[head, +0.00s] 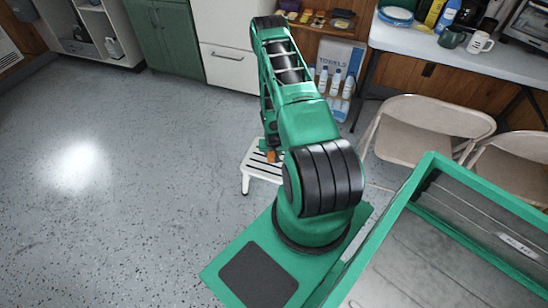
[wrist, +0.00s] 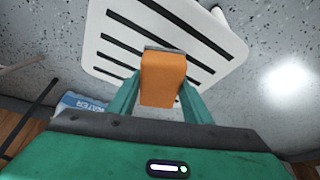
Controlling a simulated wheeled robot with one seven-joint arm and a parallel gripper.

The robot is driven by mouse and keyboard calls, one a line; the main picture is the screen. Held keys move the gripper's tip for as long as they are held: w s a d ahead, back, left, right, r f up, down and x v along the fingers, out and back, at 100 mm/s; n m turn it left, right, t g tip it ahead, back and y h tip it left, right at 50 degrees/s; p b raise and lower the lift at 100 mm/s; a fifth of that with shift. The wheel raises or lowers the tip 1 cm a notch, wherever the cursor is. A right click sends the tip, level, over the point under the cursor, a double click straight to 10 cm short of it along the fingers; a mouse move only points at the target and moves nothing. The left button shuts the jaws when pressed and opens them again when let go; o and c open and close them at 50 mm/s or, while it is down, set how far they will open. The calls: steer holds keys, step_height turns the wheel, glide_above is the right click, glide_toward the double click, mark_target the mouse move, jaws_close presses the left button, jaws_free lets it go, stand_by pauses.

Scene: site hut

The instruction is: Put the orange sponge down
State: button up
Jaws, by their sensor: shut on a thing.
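The orange sponge (wrist: 163,80) is held between the two green fingers of my gripper (wrist: 157,92) in the wrist view. In the head view only a small part of the sponge (head: 271,156) shows beside my arm, and my gripper is mostly hidden behind the arm. A white slatted step stool (wrist: 112,26) lies behind the sponge in the wrist view. The stool also shows in the head view (head: 248,172), partly covered by my arm. I cannot tell whether the sponge touches the stool top.
Folding chairs (head: 425,118) stand at the right, beside a table (head: 455,55) with mugs, bottles and blue plates. A low shelf with bottles (head: 337,82) is at the back. Green cabinets (head: 165,35) and a white drawer unit (head: 228,65) line the back. The speckled floor (head: 120,190) at left is clear.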

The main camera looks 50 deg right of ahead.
steer(key=d+f, duration=0.1)
steer(key=d, duration=0.1)
steer(key=shift+w+d+f, duration=0.3)
steer(key=shift+w+f, duration=0.05)
steer(key=shift+w, duration=0.05)
steer(key=shift+f, duration=2)
steer(key=shift+f, duration=0.1)
steer(key=o, duration=1)
